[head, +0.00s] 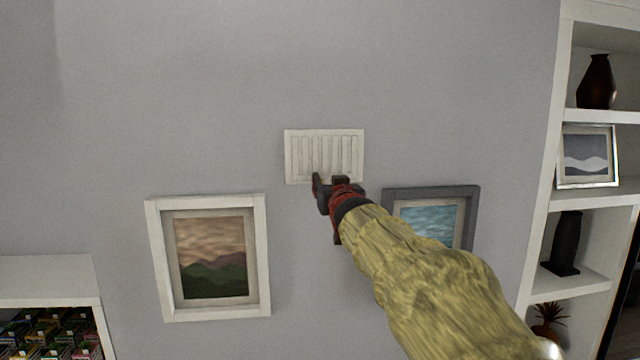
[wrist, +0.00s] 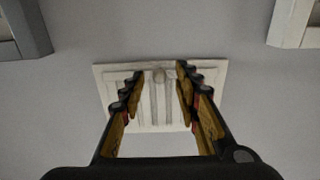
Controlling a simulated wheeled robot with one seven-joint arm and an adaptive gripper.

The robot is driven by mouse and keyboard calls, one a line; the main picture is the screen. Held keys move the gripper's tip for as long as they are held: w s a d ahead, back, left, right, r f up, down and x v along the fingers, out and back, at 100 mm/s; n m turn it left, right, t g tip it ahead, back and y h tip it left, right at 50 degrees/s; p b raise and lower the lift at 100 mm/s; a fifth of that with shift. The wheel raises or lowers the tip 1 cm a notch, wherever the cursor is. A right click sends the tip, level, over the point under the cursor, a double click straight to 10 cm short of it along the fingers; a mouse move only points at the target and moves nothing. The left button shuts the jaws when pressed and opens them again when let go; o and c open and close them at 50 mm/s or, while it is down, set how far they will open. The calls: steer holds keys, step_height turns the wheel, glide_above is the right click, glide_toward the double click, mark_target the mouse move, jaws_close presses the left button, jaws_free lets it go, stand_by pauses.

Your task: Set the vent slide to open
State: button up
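The vent (head: 324,150) is a white rectangular plate with upright slats, set on the grey wall between and above two pictures. My gripper (head: 328,182) is at the vent's lower edge in the head view. I cannot tell whether the fingers touch the vent. In the head view my gripper hides the knob.
A white-framed picture (head: 157,260) hangs below left of the vent, and a grey-framed picture (head: 472,215) hangs below right, partly behind my arm. A white shelf unit (head: 545,170) stands at the right. A low white cabinet (head: 45,278) is at lower left. The wall above is clear.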

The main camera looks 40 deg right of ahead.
steer(key=shift+c, duration=0.9)
jaws_close()
